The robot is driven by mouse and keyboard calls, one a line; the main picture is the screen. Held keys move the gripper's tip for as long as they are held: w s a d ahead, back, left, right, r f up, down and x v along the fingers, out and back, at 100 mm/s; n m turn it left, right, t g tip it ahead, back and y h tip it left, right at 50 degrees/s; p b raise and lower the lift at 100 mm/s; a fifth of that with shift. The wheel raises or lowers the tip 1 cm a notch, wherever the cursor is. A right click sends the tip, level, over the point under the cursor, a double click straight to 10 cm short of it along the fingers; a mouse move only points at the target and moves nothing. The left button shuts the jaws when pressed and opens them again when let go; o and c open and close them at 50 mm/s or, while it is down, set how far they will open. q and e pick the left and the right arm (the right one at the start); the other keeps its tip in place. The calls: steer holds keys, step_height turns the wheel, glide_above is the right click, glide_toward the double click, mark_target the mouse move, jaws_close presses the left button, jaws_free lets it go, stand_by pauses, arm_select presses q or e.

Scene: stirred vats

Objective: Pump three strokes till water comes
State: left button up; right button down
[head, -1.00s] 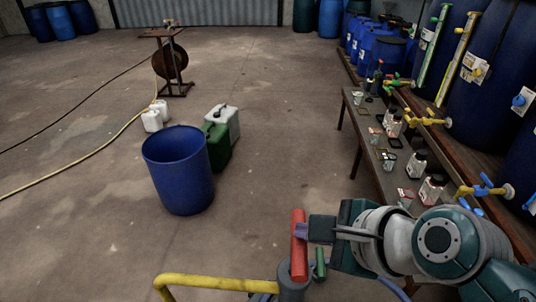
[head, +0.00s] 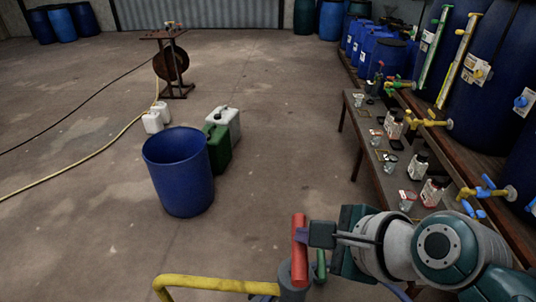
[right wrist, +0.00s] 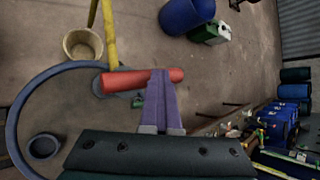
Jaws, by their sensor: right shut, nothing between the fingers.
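The hand pump has a red handle bar (head: 299,250), a grey body (head: 291,290) and a yellow spout pipe (head: 215,284), at the bottom of the head view. My right gripper (head: 303,234) is at the upper part of the red bar. In the right wrist view its purple fingers (right wrist: 159,85) are together and lie across the red bar (right wrist: 118,81), with nothing seen between them. I cannot tell whether they touch it. A pale bucket (right wrist: 83,46) stands by the yellow pipe (right wrist: 109,38). No water shows. My left gripper is out of view.
An open blue barrel (head: 178,190) stands ahead, beside green (head: 218,148) and white (head: 229,122) canisters. A bench (head: 372,165) with bottles and large blue vats (head: 490,80) line the right. The floor at left is mostly clear, with hoses across it.

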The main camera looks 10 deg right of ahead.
mark_target(306, 249)
steer(key=shift+s+f+b, duration=0.1)
steer(key=shift+f+b, duration=1.35)
steer(key=shift+f, duration=0.6)
stand_by(1.1)
steer(key=shift+r, duration=0.15)
steer(key=shift+r+p, duration=0.75)
steer(key=shift+p, duration=0.25)
step_height(306, 249, up, 6)
steer(key=p, duration=0.6)
steer(key=shift+f, duration=0.25)
steer(key=shift+r+p, duration=0.4)
steer(key=shift+r, duration=0.2)
step_height(306, 249, up, 6)
steer(key=p, duration=0.6)
steer(key=shift+f+p, duration=0.2)
steer(key=shift+p, duration=0.2)
